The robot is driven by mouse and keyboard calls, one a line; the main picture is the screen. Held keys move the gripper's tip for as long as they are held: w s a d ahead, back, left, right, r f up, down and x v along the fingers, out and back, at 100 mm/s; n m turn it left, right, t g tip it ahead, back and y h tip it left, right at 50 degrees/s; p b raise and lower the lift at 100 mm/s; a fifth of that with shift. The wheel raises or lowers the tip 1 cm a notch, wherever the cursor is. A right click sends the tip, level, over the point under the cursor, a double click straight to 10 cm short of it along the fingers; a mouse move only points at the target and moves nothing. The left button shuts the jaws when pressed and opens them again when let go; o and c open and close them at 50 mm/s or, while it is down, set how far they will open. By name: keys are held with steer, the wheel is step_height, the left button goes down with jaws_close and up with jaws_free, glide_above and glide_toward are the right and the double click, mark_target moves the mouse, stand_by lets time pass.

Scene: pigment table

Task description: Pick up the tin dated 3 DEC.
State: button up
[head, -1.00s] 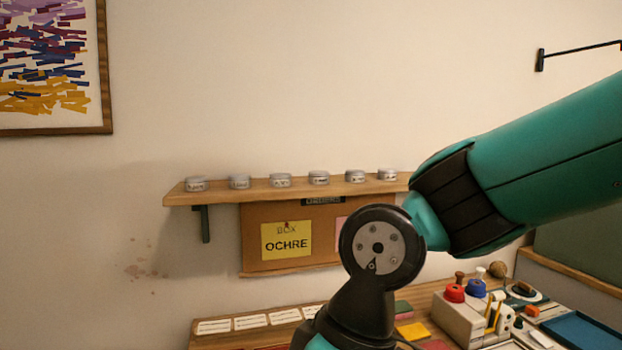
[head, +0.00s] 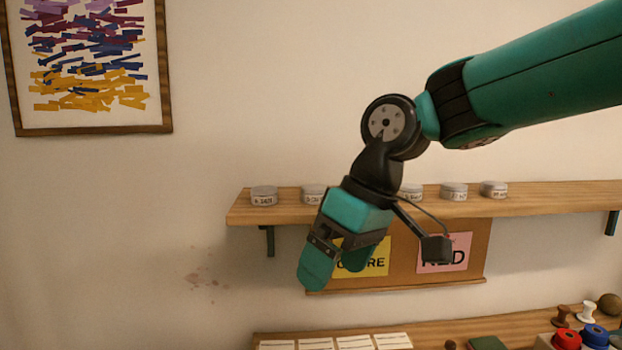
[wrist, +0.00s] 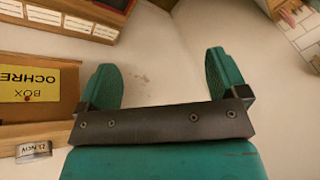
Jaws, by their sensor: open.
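Several small grey lidded tins stand in a row on the wooden wall shelf (head: 560,196). In the head view these include a far left tin (head: 264,196), one beside it (head: 313,194), and three to the right of my wrist (head: 411,191), (head: 454,191), (head: 493,189). Their dates are too small to read there, so I cannot tell which is 3 DEC. In the wrist view one tin (wrist: 34,149) has a label that seems to end in NOV. My gripper (head: 335,268) is open and empty, pointing down in front of the shelf; its fingers also show in the wrist view (wrist: 163,75).
A corkboard (head: 400,270) with a yellow OCHRE card (head: 375,262) and a pink RED card (head: 455,248) hangs below the shelf. The desk below holds a row of white cards (head: 335,343) and red and blue-topped items (head: 580,337).

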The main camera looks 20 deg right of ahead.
steer(key=w+d+r+t+p, duration=0.1)
steer(key=w+d+r+p, duration=0.15)
steer(key=w+r, duration=0.45)
steer(key=w+d+r+t+p, duration=0.1)
steer(key=w+d+r+p, duration=0.15)
steer(key=w+r, duration=0.5)
steer(key=h+p, duration=0.2)
glide_toward(315, 187)
steer(key=shift+t, duration=0.3)
steer(key=x, duration=0.1)
steer(key=b+x, duration=0.1)
steer(key=x, duration=0.2)
steer(key=shift+s+d+f, duration=0.1)
steer(key=shift+s+f, duration=0.1)
steer(key=shift+s, duration=0.2)
steer(key=shift+p+x, duration=1.15)
steer(key=shift+x, duration=1.75)
steer(key=shift+w, duration=0.1)
steer(key=c, duration=1)
steer(key=shift+r, duration=0.15)
